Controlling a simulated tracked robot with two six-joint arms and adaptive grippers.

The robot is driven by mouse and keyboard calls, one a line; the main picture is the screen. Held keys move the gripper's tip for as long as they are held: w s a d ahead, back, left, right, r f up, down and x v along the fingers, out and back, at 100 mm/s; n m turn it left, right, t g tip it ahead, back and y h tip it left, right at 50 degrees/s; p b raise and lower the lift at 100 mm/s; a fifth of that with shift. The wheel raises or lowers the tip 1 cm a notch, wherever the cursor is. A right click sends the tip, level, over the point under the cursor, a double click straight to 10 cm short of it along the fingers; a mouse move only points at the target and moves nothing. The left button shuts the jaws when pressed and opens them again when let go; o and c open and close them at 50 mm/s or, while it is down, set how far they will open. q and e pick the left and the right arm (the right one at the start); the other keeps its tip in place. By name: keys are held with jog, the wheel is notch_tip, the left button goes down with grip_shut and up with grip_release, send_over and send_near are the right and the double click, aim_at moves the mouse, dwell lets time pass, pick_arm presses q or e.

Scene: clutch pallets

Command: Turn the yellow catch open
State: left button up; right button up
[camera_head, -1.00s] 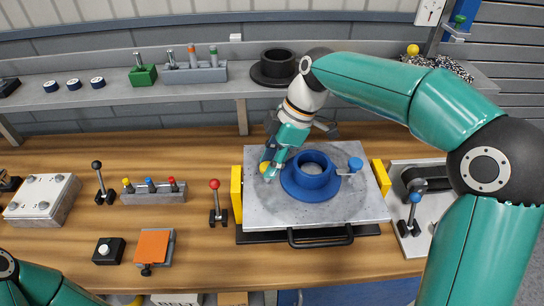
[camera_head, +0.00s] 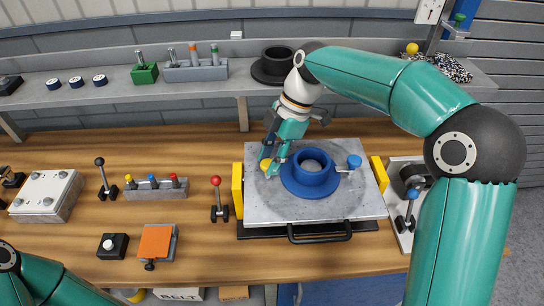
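The yellow catch (camera_head: 266,164) shows as a small yellow knob at the left edge of the blue flanged ring (camera_head: 312,172). The ring sits on a grey metal pallet plate (camera_head: 350,207). A blue catch (camera_head: 354,161) sticks out on the ring's right side. My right gripper (camera_head: 271,167) reaches down from above, with its fingertips at the yellow catch. Its fingers partly hide the catch, and I cannot tell whether they grip it. My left arm shows only at the lower left corner; its gripper is out of view.
Yellow blocks (camera_head: 237,190) flank the plate, and a black handle (camera_head: 320,233) is at its front. A red-knobbed lever (camera_head: 216,182) stands close on the left. A blue-knobbed lever (camera_head: 411,195) stands on the right. The front of the wooden bench (camera_head: 205,262) is mostly clear.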

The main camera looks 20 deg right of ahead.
jog(key=o, duration=0.4)
jog(key=shift+o, duration=0.2)
jog(key=shift+r, duration=0.1)
jog(key=v, duration=1.1)
jog(key=shift+d+r, duration=0.15)
jog(key=shift+r, duration=0.2)
